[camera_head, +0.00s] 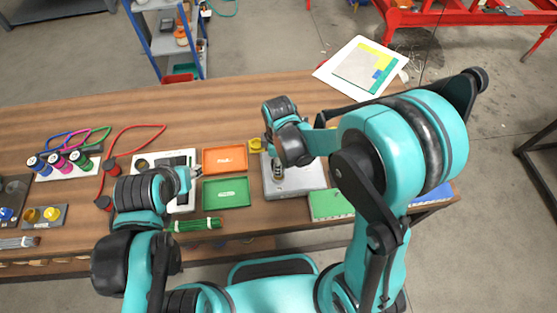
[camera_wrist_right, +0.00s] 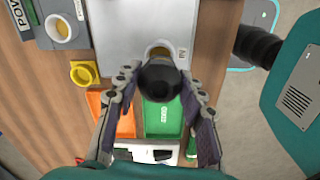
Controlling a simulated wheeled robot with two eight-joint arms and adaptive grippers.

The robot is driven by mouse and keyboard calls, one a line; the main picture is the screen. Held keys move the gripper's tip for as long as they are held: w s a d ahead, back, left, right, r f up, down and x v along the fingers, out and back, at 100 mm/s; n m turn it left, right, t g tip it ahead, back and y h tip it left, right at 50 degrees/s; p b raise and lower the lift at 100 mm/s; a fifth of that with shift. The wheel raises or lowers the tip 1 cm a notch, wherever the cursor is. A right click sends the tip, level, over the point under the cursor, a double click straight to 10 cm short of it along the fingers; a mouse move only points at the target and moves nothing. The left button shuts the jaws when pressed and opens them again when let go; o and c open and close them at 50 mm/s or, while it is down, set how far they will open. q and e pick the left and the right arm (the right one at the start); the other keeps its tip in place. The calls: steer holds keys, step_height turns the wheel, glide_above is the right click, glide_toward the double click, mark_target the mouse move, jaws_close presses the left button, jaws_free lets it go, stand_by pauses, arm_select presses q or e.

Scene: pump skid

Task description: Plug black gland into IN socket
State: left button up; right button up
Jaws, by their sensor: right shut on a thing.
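A black gland (camera_wrist_right: 158,80) sits between the two fingers of my right gripper (camera_wrist_right: 158,98) in the right wrist view; the gripper is shut on it. Just beyond it is a round pale socket (camera_wrist_right: 160,50) with a yellowish inside, on a light grey box (camera_wrist_right: 120,25). A small label beside the socket is too small to read surely. The gland overlaps the socket's near rim in this view; I cannot tell whether they touch. In the head view my right gripper (camera_head: 278,157) is over the grey box (camera_head: 310,180). My left gripper (camera_head: 190,178) is by the white tray; its jaws are unclear.
An orange tray (camera_head: 225,160) and a green tray (camera_head: 226,193) lie left of the grey box. A green block (camera_head: 330,204) lies at the front right.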

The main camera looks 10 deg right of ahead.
steer(key=shift+f+b, duration=0.5)
steer(key=shift+f, duration=0.45)
steer(key=shift+r, duration=0.2)
steer(key=shift+f+b, duration=1.75)
steer(key=shift+f, duration=0.05)
stand_by(0.5)
steer(key=o, duration=1.4)
steer(key=shift+c, duration=0.2)
steer(key=shift+r, duration=0.1)
step_height(320, 180, up, 12)
steer(key=shift+f, duration=0.1)
